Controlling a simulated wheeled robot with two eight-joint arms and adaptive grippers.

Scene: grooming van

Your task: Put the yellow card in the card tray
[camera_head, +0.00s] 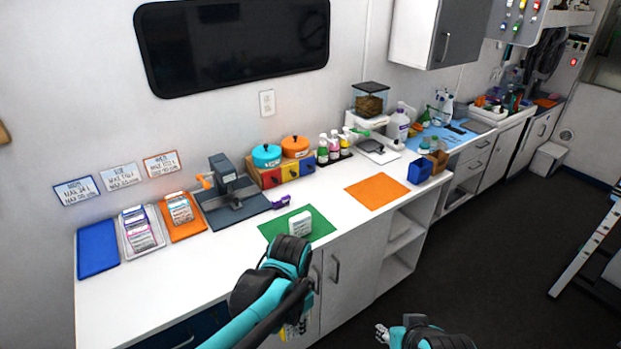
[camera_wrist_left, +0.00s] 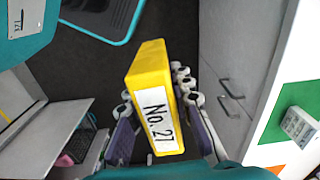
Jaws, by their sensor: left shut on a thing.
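My left gripper (camera_wrist_left: 157,108) is shut on the yellow card (camera_wrist_left: 150,72), a thick yellow block with a white label starting "No. 2". In the head view my left gripper (camera_head: 294,328) is low, in front of the counter's cabinet doors, mostly hidden by its arm; only bits of yellow show. A grey tray (camera_head: 126,250) holding several striped packs or cards stands at the counter's left, between a blue tray (camera_head: 98,248) and an orange tray (camera_head: 190,232). I cannot tell for sure which is the card tray. My right gripper (camera_head: 382,333) is at the bottom edge, apart from the counter.
A green mat (camera_head: 318,237) with a white block (camera_head: 300,223) lies near the counter's front edge. Behind stand a dark grey stand (camera_head: 225,185), colored drawers (camera_head: 288,172) and bottles (camera_head: 335,148). An orange mat (camera_head: 377,190) is bare. The counter's front strip at left is clear.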

